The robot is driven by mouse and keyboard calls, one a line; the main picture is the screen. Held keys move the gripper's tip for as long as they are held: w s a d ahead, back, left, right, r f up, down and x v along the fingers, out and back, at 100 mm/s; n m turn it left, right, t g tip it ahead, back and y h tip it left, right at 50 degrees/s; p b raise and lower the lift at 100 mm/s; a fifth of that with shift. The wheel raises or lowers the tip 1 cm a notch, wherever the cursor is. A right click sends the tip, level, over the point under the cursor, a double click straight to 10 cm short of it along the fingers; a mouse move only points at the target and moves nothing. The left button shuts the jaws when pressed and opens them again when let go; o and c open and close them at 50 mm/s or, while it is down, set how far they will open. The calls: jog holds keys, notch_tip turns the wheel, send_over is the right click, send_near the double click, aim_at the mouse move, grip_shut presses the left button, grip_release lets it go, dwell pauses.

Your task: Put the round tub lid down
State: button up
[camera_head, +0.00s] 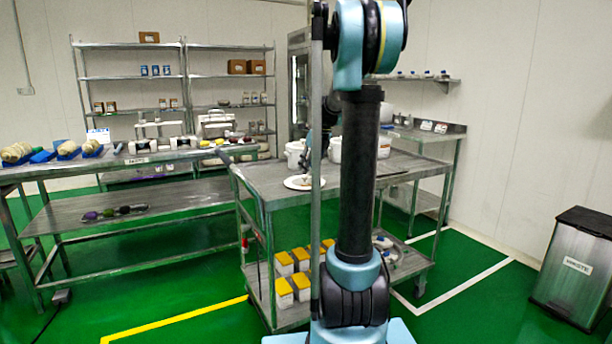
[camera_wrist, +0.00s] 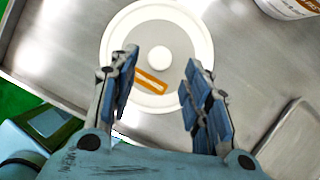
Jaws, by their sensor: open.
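The round tub lid (camera_wrist: 158,25) is white with a raised rim, a central knob (camera_wrist: 160,57) and an orange label strip. It lies flat on the steel table (camera_wrist: 60,45), and it also shows in the head view (camera_head: 298,183) near the front-left part of the tabletop. My gripper (camera_wrist: 155,92) is open, with its two blue-padded fingers spread on either side of the lid's near half in the wrist view. Nothing is held between the fingers. In the head view my arm hides part of the table, and the gripper's fingertips are hard to make out there.
White tubs (camera_head: 295,153) stand behind the lid on the table; one (camera_wrist: 290,6) shows at the wrist view's upper right. A shallow tray (camera_wrist: 292,140) lies to the right. Yellow-lidded containers (camera_head: 284,260) sit on the lower shelf. A waste bin (camera_head: 574,268) stands far right.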

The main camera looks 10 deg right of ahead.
jog(key=v, duration=0.7)
jog(key=shift+r, duration=0.25)
jog(key=s+a+f+n, duration=0.1)
jog(key=s+f+n, duration=0.2)
jog(key=s+n, duration=0.35)
jog(key=s+a+f+n+g+h, duration=0.1)
jog(key=s+f+n, duration=0.2)
jog(key=s, duration=0.6)
jog(key=s+a+f+n, duration=0.1)
jog(key=s+f+n, duration=0.1)
jog(key=s+n, duration=0.4)
jog(key=s+f+n+h, duration=0.1)
jog(key=s+f+n, duration=1.2)
jog(key=s, duration=0.5)
notch_tip(320, 180, down, 3)
jog(key=shift+s+r+h, duration=0.1)
jog(key=shift+s+h, duration=0.2)
jog(key=shift+a+n, duration=0.1)
jog(key=shift+n, duration=0.15)
